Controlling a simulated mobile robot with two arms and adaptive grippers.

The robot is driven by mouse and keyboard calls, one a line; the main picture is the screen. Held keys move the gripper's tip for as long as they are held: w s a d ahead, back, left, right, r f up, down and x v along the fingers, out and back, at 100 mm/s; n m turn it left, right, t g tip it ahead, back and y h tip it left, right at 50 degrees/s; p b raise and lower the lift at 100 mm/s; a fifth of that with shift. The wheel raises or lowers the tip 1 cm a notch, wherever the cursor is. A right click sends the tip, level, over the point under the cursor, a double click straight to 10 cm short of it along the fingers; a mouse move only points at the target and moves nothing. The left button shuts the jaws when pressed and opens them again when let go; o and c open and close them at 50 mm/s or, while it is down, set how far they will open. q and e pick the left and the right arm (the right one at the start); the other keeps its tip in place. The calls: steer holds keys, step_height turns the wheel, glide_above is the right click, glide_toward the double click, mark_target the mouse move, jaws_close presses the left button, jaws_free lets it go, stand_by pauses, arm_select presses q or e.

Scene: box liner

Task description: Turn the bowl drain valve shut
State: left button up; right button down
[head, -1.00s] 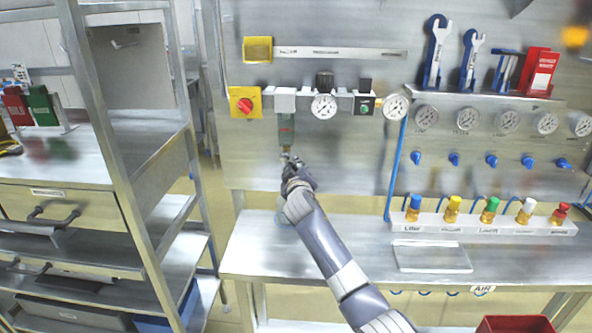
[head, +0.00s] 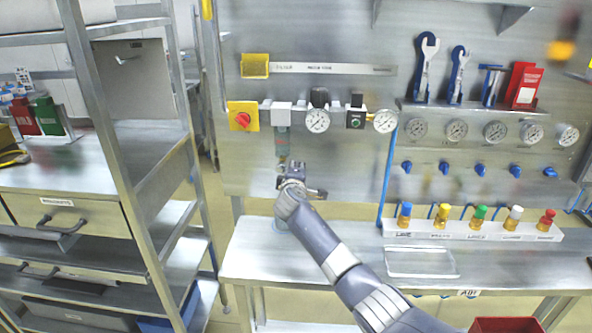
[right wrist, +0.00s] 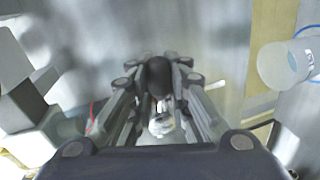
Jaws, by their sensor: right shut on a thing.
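The filter bowl (head: 282,143) hangs under its grey-white head (head: 281,113) on the panel's air line. My right gripper (head: 287,169) is just below the bowl, at its lower end. The bowl drain valve is hidden by the gripper in the head view. In the right wrist view my right gripper (right wrist: 160,98) is shut around a small dark round knob (right wrist: 158,76), which looks like the drain valve. Its exact turn position cannot be told. My left gripper is not in view.
A red knob on a yellow plate (head: 243,118) is left of the filter, and a gauge (head: 317,120) is right of it. The bench (head: 250,255) lies below, with a clear tray (head: 420,262). A shelf rack (head: 120,180) stands at the left.

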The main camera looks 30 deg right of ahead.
steer(key=shift+s+f, duration=0.1)
steer(key=shift+f, duration=0.25)
steer(key=c, duration=1.5)
jaws_free()
steer(key=shift+a+r, duration=0.1)
steer(key=shift+r, duration=0.25)
steer(key=shift+v, duration=6.05)
steer(key=shift+f, duration=0.1)
